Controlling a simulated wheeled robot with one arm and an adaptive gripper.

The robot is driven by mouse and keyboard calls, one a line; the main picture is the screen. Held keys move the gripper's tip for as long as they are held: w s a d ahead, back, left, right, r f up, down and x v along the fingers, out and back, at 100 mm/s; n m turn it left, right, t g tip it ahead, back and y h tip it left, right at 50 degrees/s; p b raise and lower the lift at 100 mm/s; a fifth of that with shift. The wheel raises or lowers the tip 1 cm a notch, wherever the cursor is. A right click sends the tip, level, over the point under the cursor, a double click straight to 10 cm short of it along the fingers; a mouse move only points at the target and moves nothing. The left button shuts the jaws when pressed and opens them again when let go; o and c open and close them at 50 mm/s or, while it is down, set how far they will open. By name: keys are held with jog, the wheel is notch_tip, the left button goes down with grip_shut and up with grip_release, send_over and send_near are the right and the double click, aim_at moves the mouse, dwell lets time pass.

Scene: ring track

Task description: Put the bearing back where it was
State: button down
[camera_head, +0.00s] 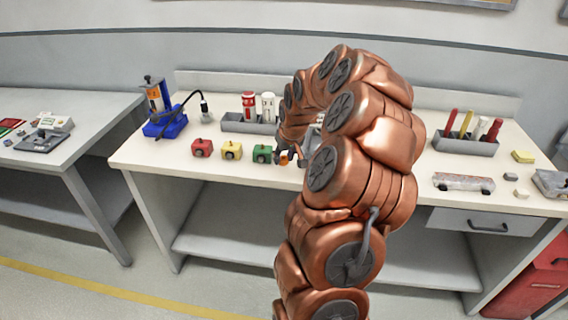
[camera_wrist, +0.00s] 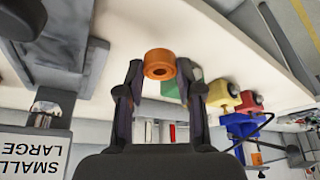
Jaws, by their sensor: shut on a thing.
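The bearing is an orange ring (camera_wrist: 159,64) held between my gripper's fingertips (camera_wrist: 158,75) in the wrist view. My gripper is shut on it. In the head view the orange bearing (camera_head: 284,158) shows small at my gripper (camera_head: 286,155), above the front part of the workbench, just right of a green block (camera_head: 262,153). My arm hides the bench behind and to the right of it. Whether the bearing touches anything below cannot be told.
A yellow block (camera_head: 231,150) and red block (camera_head: 202,147) stand left of the green one. A grey tray (camera_head: 236,123) with bottles stands behind. A blue device (camera_head: 165,124) is at left. A bin with markers (camera_head: 465,144) is at right. A SMALL/LARGE label (camera_wrist: 34,152) shows in the wrist view.

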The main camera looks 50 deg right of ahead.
aim_at(285, 160)
jog(key=shift+w+d+f+p, duration=0.15)
jog(key=shift+f+p, duration=0.5)
jog(key=shift+f, duration=1.1)
jog(key=shift+f, duration=0.15)
jog(key=c, duration=0.7)
grip_release()
jog(key=shift+c, duration=0.2)
